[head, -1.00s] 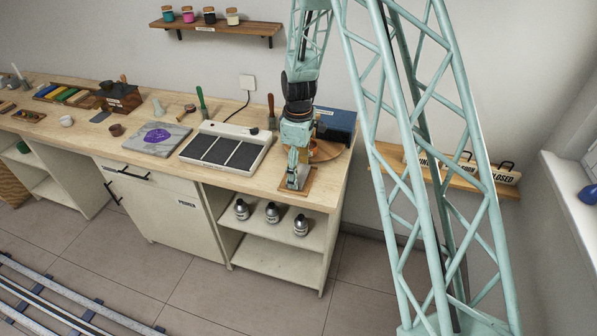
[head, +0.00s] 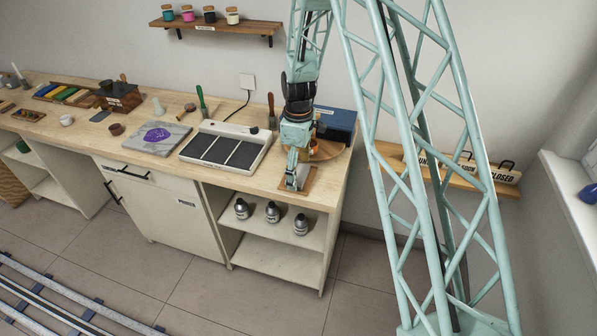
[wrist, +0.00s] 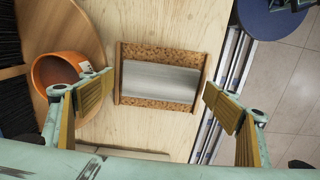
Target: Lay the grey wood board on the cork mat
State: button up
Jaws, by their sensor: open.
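The grey wood board (wrist: 160,81) lies flat on the cork mat (wrist: 160,52) in the wrist view. Cork shows along its upper and lower edges, and the board lies within the mat's outline. The mat also shows in the head view (head: 311,178) near the front right of the bench, with the board (head: 299,184) partly hidden by my gripper. My gripper (wrist: 158,97) is open and empty above the board, with one finger to each side, apart from it.
An orange cup (wrist: 58,72) lies tipped on a round wooden board (wrist: 95,40) beside the mat. A white tray with dark panels (head: 225,149) stands left of the mat. The bench's edge is close to the mat.

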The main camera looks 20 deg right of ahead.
aim_at(298, 174)
jog(key=shift+r, duration=0.1)
notch_tip(298, 174, up, 12)
dwell(1.0)
jog(key=shift+r, duration=0.1)
dwell(0.6)
